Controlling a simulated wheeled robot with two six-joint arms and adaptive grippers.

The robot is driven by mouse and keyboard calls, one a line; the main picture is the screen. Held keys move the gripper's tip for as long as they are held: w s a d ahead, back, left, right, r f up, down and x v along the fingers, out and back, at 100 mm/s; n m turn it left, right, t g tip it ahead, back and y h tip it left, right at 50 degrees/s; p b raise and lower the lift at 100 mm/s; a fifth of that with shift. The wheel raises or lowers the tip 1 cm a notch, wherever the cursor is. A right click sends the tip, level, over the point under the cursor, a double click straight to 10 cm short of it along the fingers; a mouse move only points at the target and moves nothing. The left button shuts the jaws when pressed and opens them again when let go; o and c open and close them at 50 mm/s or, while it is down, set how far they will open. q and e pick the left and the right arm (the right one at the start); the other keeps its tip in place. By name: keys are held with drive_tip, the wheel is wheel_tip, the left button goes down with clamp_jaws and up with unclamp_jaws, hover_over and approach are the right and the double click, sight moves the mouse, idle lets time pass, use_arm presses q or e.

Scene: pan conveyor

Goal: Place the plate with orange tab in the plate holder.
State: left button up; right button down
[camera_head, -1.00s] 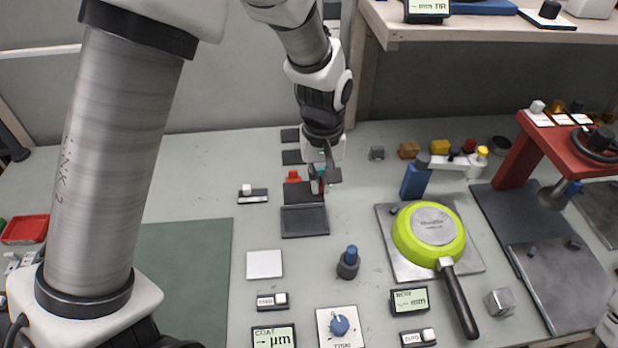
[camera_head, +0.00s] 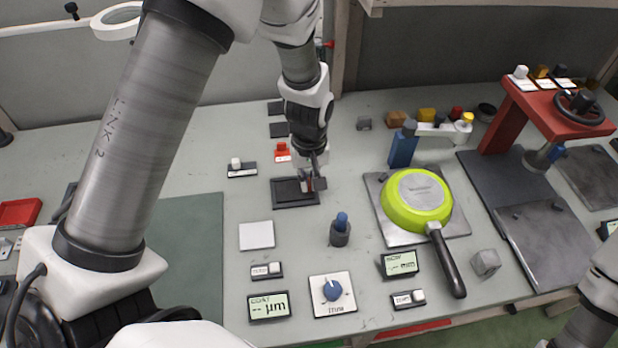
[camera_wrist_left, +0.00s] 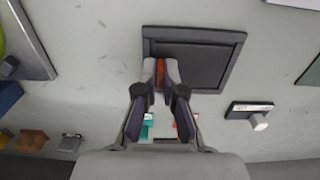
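My left gripper (camera_head: 312,182) points down at the right side of the dark framed plate holder (camera_head: 278,204) in the head view. In the left wrist view the fingers (camera_wrist_left: 160,75) are closed on an upright orange tab (camera_wrist_left: 159,73). The tab stands over the near left part of the holder (camera_wrist_left: 240,62). A dark flat surface (camera_wrist_left: 196,66) fills the holder's frame and looks like the plate, lying low in it. I cannot tell whether it is fully seated. The fingers partly hide the tab and the near edge. My right gripper is out of view.
A red-tabbed piece (camera_head: 282,151) and dark pads (camera_head: 284,129) lie behind the holder. A small switch (camera_head: 242,169) is to its left. A white square (camera_head: 257,235) and a blue-topped knob (camera_head: 341,230) stand in front. A green pan (camera_head: 416,200) is to the right.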

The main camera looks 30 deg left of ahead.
use_arm(q)
drive_tip(key=o, duration=0.4)
drive_tip(key=shift+w, duration=0.1)
wheel_tip(320, 180, up, 12)
drive_tip(key=shift+r, duration=0.15)
